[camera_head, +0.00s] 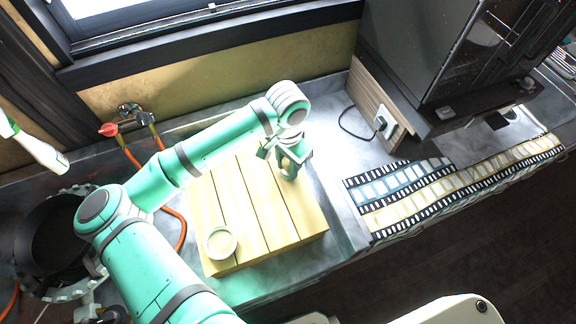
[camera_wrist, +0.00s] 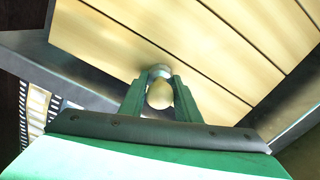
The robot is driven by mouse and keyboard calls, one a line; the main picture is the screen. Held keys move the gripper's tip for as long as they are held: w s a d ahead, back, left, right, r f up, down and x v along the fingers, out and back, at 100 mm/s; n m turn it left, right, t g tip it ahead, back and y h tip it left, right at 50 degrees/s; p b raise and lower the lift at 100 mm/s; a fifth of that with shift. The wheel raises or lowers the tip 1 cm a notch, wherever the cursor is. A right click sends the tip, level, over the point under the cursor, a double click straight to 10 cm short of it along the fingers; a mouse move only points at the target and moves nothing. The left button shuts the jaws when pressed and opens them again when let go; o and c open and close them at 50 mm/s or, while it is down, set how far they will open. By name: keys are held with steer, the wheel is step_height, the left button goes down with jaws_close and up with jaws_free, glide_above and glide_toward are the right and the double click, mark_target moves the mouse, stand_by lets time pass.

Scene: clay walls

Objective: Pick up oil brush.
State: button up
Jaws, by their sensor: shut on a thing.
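My gripper (camera_head: 289,172) is over the back right part of a light wooden slatted board (camera_head: 235,200). In the wrist view, my gripper (camera_wrist: 160,88) has its two green fingers closed on a small pale yellow, rounded thing with a grey ring beyond it, which I take to be the oil brush (camera_wrist: 160,96). The rest of the oil brush is hidden or too small to make out. I cannot tell whether it still touches the board.
A round pale dish or lid (camera_head: 220,242) sits at the board's front left. A dark pan (camera_head: 50,240) stands at the far left. A film-strip-patterned mat (camera_head: 410,190) lies on the right. A dark appliance (camera_head: 440,60) stands at the back right.

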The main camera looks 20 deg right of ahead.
steer(key=shift+r, duration=0.6)
steer(key=s+a+r, duration=0.6)
steer(key=s+r, duration=0.5)
steer(key=s, duration=0.1)
steer(key=shift+a+r, duration=0.3)
steer(key=shift+s, duration=0.25)
steer(key=shift+w, duration=0.1)
